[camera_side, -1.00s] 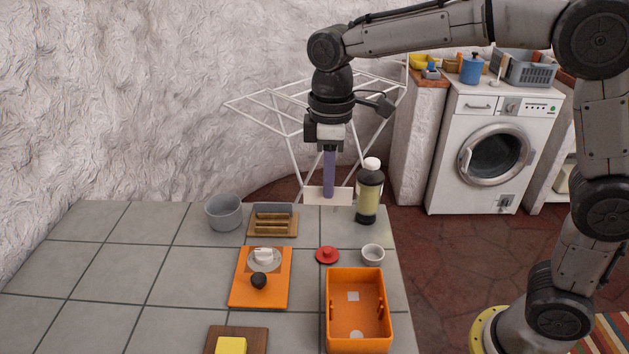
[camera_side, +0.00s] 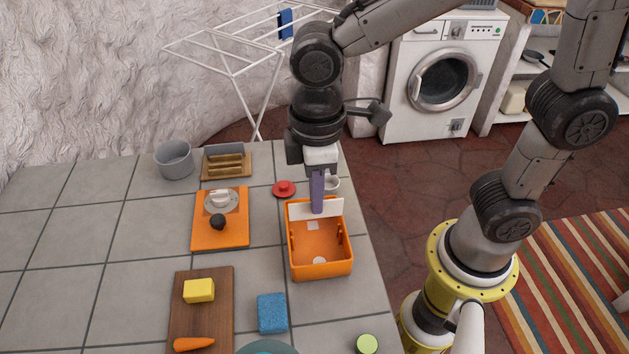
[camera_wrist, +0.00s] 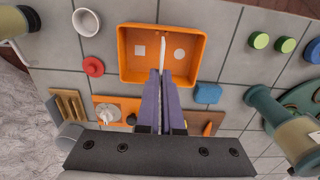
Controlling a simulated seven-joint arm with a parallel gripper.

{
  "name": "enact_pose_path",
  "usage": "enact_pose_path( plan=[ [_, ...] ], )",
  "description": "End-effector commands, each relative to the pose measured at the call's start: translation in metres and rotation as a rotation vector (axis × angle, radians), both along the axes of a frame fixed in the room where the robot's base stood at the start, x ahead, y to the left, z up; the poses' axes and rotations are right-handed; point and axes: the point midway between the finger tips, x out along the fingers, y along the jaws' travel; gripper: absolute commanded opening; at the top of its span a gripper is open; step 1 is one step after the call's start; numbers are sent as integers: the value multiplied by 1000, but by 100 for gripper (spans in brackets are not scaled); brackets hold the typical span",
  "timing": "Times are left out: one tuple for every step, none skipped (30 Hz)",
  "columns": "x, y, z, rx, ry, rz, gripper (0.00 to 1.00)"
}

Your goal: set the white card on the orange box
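My gripper (camera_side: 317,204) points down and is shut on the white card (camera_side: 333,207), which it holds upright at the back part of the orange box (camera_side: 320,270). In the wrist view the card (camera_wrist: 162,35) shows edge-on between the fingers of my gripper (camera_wrist: 162,75), in front of the box (camera_wrist: 125,70). I cannot tell whether the card touches the box.
An orange board (camera_side: 205,240) with a plate and dark knob lies left of the box. A red lid (camera_side: 284,189), a white cup (camera_side: 332,184), a blue sponge (camera_side: 272,313) and a wooden board (camera_side: 182,320) with yellow block and carrot surround it. The front-left tiles are clear.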

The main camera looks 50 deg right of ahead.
Motion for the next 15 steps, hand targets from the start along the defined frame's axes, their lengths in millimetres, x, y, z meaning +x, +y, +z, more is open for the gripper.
enact_pose_path(
  plan=[
    [-1, -1, -6, -1, 3, 0, 0],
    [-1, -1, -8, -2, 4, 0, 0],
    [0, 0, -12, -2, 4, 0, 0],
    [0, -1, -15, -2, 4, 0, 0],
    [0, -1, -18, -2, 4, 0, 0],
    [0, -1, -21, -2, 4, 0, 0],
    [0, -1, -24, -2, 4, 0, 0],
    [-1, -1, -27, -3, 4, -1, 0],
    [0, 0, -30, -1, 3, -1, 0],
    [0, 0, -33, -1, 3, -1, 0],
    [0, -1, -35, -2, 4, -1, 0],
    [0, 0, -38, -1, 3, -1, 0],
    [0, 0, -40, -1, 3, -1, 0],
    [0, 0, -42, -1, 3, -1, 0],
    [0, 0, -44, -1, 1, -1, 0]
  ],
)
